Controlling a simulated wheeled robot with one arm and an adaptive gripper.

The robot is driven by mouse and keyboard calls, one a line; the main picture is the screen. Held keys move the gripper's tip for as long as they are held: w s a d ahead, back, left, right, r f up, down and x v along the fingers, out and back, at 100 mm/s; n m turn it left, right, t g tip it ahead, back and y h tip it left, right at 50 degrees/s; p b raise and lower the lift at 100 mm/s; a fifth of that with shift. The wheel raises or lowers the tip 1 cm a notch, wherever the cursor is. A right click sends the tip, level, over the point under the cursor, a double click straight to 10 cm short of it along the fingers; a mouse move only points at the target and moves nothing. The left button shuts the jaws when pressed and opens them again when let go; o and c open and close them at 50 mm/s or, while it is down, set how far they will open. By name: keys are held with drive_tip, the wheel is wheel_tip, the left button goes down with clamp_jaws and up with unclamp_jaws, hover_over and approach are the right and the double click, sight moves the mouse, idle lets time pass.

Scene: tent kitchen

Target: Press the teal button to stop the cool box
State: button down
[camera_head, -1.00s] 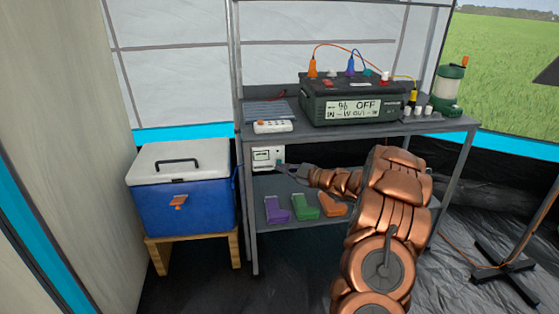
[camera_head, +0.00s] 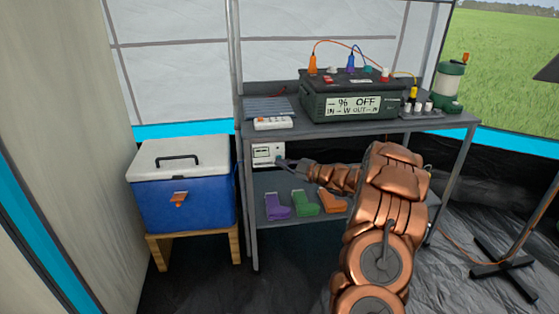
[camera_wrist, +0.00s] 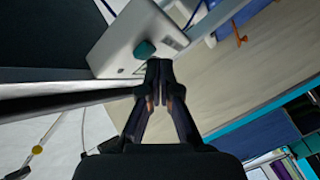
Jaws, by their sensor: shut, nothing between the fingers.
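The teal button (camera_wrist: 144,49) sticks out from a white control box (camera_wrist: 122,38) in the wrist view. The same white box (camera_head: 265,154) hangs under the shelf top in the head view; its right edge is partly covered by my gripper. My gripper (camera_wrist: 158,66) is shut and empty, its fingertips just beside and below the button in the wrist view. I cannot tell whether they touch it. In the head view my gripper (camera_head: 284,162) is at the box's right side. The cool box (camera_head: 160,208) is blue with a closed white lid, on a wooden stand at left.
A black power station (camera_head: 318,108) with a display reading OFF stands on the metal shelf (camera_head: 300,133). A white power strip (camera_head: 273,123) and a green lantern (camera_head: 448,82) are also there. Purple, green and orange items lie on the lower shelf.

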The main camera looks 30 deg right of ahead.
drive_tip(key=shift+w, duration=0.1)
idle(0.6)
drive_tip(key=shift+w+d+p, duration=0.15)
drive_tip(key=shift+w+p, duration=0.2)
drive_tip(key=shift+p, duration=0.05)
drive_tip(key=shift+s, duration=0.1)
drive_tip(key=shift+s+a, duration=0.2)
drive_tip(key=shift+s, duration=0.25)
drive_tip(key=s+b, duration=0.1)
drive_tip(key=s+a, duration=0.1)
drive_tip(key=s, duration=0.1)
drive_tip(key=s+a+b, duration=0.1)
drive_tip(key=s, duration=0.1)
drive_tip(key=shift+s+a+b, duration=0.15)
drive_tip(key=shift+b, duration=0.15)
idle(0.5)
